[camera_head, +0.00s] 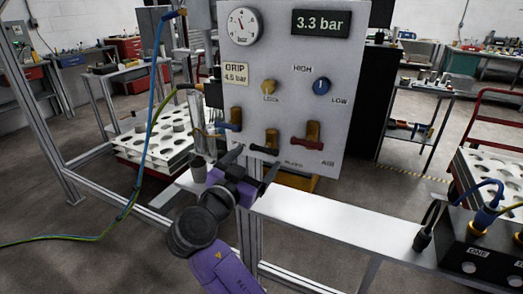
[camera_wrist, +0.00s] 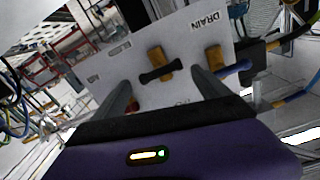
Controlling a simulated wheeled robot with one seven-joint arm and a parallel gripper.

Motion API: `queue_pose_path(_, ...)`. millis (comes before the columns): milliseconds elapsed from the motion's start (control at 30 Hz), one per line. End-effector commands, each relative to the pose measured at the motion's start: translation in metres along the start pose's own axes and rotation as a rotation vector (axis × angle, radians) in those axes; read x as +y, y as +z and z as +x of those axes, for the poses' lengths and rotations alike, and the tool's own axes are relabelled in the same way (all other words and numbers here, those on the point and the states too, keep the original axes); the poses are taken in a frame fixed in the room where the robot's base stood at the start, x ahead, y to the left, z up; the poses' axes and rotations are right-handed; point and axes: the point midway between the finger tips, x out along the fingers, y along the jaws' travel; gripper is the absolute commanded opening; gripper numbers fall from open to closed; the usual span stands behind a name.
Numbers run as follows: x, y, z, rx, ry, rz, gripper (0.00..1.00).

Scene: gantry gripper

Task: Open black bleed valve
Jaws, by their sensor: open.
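The black bleed valve (camera_head: 264,150) is on the lower middle of the grey panel, a black lever on a brass body. In the camera_head view its lever lies nearly level, across the body. In the camera_wrist view the black lever (camera_wrist: 159,74) shows ahead of and between my fingertips. My gripper (camera_head: 252,166) is open and empty, just below and in front of the valve, apart from it as far as I can tell. Its two fingers also show in the camera_wrist view (camera_wrist: 163,88). The display (camera_head: 321,23) reads 3.3 bar.
A blue-handled valve (camera_head: 235,122) sits left of the black one, and a red-handled valve (camera_head: 311,138) sits right. A gauge (camera_head: 242,26), yellow knob (camera_head: 269,87) and blue knob (camera_head: 321,86) are above. A white beam (camera_head: 325,219) runs below the panel. A blue hose (camera_head: 153,100) hangs left.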

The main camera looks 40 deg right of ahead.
Motion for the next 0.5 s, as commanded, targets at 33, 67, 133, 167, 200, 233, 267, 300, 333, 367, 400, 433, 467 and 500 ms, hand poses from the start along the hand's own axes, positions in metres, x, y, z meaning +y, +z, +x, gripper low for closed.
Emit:
queue_pose_path(33,0.0,-0.002,0.009,0.0,0.003,-0.001,0.86)
queue_pose_path(67,0.0,-0.002,0.014,0.0,0.002,-0.001,0.86)
queue_pose_path(133,0.0,-0.002,0.024,0.0,0.002,-0.001,0.86)
queue_pose_path(167,0.0,-0.002,0.028,0.0,0.001,0.0,0.86)
queue_pose_path(200,0.0,-0.002,0.034,0.0,0.001,-0.001,0.86)
queue_pose_path(233,0.0,-0.002,0.037,0.0,0.001,-0.001,0.86)
queue_pose_path(267,0.0,-0.002,0.04,0.0,0.0,-0.001,0.86)
queue_pose_path(300,-0.001,-0.001,0.044,0.0,-0.001,-0.001,0.86)
queue_pose_path(333,-0.001,-0.001,0.046,0.0,-0.001,-0.001,0.86)
queue_pose_path(367,-0.001,-0.001,0.047,-0.001,-0.001,-0.001,0.86)
queue_pose_path(400,0.0,-0.001,0.049,-0.001,-0.002,-0.001,0.86)
queue_pose_path(433,0.0,0.0,0.05,-0.001,-0.002,-0.002,0.86)
queue_pose_path(467,0.0,0.0,0.051,-0.001,-0.002,-0.002,0.86)
queue_pose_path(500,0.0,0.0,0.051,-0.001,-0.002,-0.002,0.86)
